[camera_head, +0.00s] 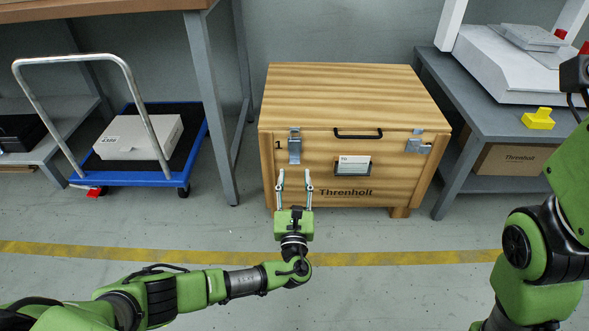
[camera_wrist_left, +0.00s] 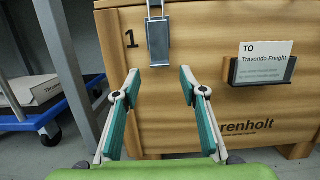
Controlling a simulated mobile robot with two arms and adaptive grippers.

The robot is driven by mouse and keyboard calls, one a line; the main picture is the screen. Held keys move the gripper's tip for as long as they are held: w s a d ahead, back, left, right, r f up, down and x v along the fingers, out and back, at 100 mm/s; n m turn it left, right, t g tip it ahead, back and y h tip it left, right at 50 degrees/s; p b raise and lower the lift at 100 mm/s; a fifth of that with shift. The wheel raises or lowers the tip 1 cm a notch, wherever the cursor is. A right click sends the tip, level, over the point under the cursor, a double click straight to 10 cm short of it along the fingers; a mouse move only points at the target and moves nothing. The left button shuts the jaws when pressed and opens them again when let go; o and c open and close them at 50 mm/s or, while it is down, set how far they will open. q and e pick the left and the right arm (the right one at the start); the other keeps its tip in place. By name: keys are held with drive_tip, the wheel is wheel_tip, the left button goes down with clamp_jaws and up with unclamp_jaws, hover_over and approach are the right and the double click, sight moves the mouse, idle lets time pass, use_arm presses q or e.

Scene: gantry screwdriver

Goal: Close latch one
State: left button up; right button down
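A wooden crate (camera_head: 345,85) marked Threnholt stands on the floor with its lid down. Latch one (camera_head: 295,146), a metal latch beside the number 1, is on the left of its front. In the left wrist view latch one (camera_wrist_left: 158,42) has its plate hanging upright and a wire loop reaching up; whether the loop is hooked on the lid is cut off. My left gripper (camera_head: 295,175) is open and empty, just below latch one, its fingers pointing at the crate; its fingertips also show in the wrist view (camera_wrist_left: 159,74). My right gripper is out of view.
A second latch (camera_head: 418,146) sits at the front right, its lever sticking out. The lid has a black handle (camera_head: 358,134); a card holder (camera_head: 352,166) is below. A blue trolley (camera_head: 140,178) stands left, a grey bench (camera_head: 490,115) right. The floor in front is clear.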

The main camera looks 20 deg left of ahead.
use_arm(q)
drive_tip(key=v, duration=0.7)
drive_tip(key=shift+s, duration=0.3)
